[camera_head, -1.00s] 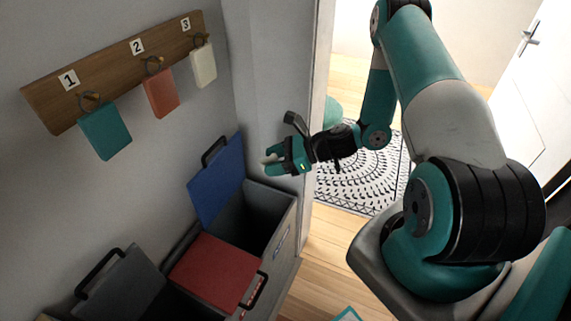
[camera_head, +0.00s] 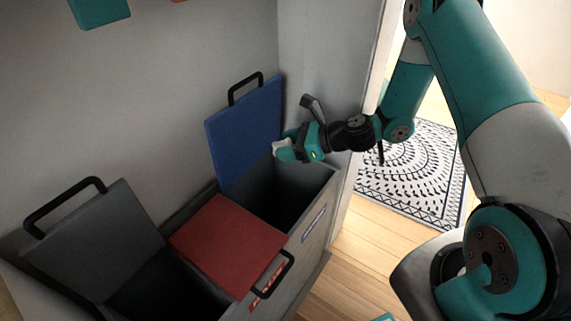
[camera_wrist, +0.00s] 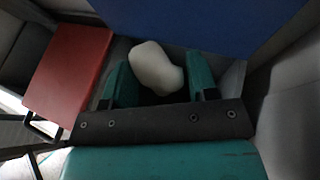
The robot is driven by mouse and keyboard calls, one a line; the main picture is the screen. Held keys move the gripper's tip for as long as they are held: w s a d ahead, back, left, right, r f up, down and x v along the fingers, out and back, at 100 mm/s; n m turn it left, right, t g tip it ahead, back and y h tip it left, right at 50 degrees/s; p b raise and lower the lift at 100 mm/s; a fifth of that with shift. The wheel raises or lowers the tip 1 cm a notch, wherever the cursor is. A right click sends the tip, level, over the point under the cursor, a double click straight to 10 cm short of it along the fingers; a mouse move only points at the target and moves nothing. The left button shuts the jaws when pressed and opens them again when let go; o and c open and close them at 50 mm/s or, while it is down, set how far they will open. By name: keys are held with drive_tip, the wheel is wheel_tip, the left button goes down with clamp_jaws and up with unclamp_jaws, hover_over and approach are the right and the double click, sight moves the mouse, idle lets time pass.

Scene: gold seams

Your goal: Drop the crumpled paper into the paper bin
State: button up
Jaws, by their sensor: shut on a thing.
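The crumpled paper (camera_wrist: 155,68) is a white, rounded lump between my gripper's two teal fingers in the wrist view. A small pale part of it shows at the fingertips (camera_head: 281,148) in the head view. My gripper (camera_head: 285,150) is shut on it and holds it above the bin with the raised blue lid (camera_head: 243,130). That bin's dark opening (camera_head: 285,200) lies below the gripper. The blue lid stands open behind the gripper and also shows in the wrist view (camera_wrist: 215,22). The bin's front label (camera_head: 314,222) is too small to read.
A red lid (camera_head: 228,243) lies shut on the middle bin, left of the open one. A grey lid (camera_head: 95,245) stands raised on the left bin, its inside dark. A wall and door frame rise close behind and right of my gripper. A patterned rug (camera_head: 415,170) lies beyond.

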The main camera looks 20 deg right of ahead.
drive_tip(key=shift+w+a+f+b, duration=0.2)
drive_tip(key=shift+f+b, duration=0.1)
drive_tip(key=shift+f, duration=0.2)
wheel_tip(320, 180, down, 6)
drive_tip(key=b, duration=0.6)
drive_tip(key=shift+s+r, duration=0.1)
drive_tip(key=shift+r, duration=0.05)
drive_tip(key=o, duration=1)
drive_tip(key=shift+c, duration=0.2)
drive_tip(key=p+v, duration=0.3)
drive_tip(key=v, duration=1.4)
drive_tip(key=shift+d, duration=0.15)
drive_tip(key=shift+s+r, duration=0.1)
drive_tip(key=shift+s, duration=0.05)
